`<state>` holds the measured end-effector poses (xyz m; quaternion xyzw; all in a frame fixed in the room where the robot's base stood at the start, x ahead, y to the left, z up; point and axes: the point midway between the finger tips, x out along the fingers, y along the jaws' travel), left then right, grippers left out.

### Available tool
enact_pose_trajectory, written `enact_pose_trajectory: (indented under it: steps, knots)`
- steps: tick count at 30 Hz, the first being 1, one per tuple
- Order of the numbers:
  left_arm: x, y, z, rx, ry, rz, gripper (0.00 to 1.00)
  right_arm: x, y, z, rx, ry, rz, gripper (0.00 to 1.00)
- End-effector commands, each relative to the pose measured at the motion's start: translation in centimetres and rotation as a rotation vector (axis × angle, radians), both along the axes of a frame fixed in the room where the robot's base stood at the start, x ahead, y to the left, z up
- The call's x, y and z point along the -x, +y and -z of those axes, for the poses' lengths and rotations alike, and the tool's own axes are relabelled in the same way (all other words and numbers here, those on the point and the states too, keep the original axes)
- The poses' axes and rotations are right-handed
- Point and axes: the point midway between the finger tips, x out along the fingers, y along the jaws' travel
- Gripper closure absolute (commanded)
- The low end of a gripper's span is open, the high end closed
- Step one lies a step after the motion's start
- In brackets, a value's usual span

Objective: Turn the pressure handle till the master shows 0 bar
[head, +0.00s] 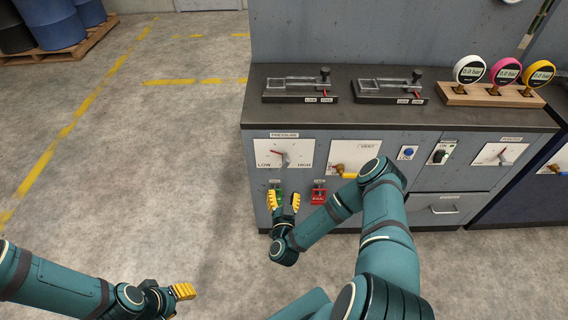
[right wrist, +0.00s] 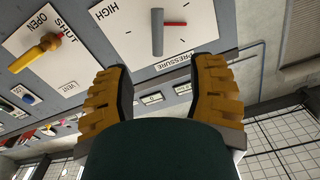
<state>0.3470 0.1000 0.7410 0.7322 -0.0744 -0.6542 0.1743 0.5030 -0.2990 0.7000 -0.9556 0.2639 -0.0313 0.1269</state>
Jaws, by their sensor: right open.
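The pressure handle (head: 285,160) is a grey lever on a white plate marked LOW and HIGH, on the front of the cabinet, with a red pointer. It also shows in the right wrist view (right wrist: 157,32), beyond the fingertips. My right gripper (head: 284,201) is open and empty, just below the plate and apart from the handle. Its two yellow fingers frame the handle from below in the wrist view. A white dial with a needle (head: 499,154) sits at the panel's right; its small label is unreadable. My left gripper (head: 183,291) is low at the left, away from the cabinet.
The yellow vent handle (head: 340,170) is right of the pressure plate. White (head: 469,70), pink (head: 504,71) and yellow (head: 540,73) gauges stand on a wooden block, appearing to read 0.0 bar.

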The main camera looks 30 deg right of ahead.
Motion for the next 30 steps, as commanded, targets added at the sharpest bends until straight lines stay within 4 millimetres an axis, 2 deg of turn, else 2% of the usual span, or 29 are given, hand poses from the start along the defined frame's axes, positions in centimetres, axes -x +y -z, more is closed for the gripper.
enact_pose_trajectory:
  steps: [5,21,30]
  knots:
    - [0.0,0.0,0.3,0.0,0.0,0.001,0.53,-1.1,-1.1,0.0,0.009,-0.01,0.017,0.44]
    - [-0.4,0.1,2.3,-0.002,-0.01,-0.002,0.53,-9.5,-6.2,0.1,0.006,-0.006,0.015,0.44]
    - [-0.5,0.1,2.7,-0.003,-0.013,-0.003,0.53,-11.5,-7.4,0.0,0.005,-0.006,0.013,0.44]
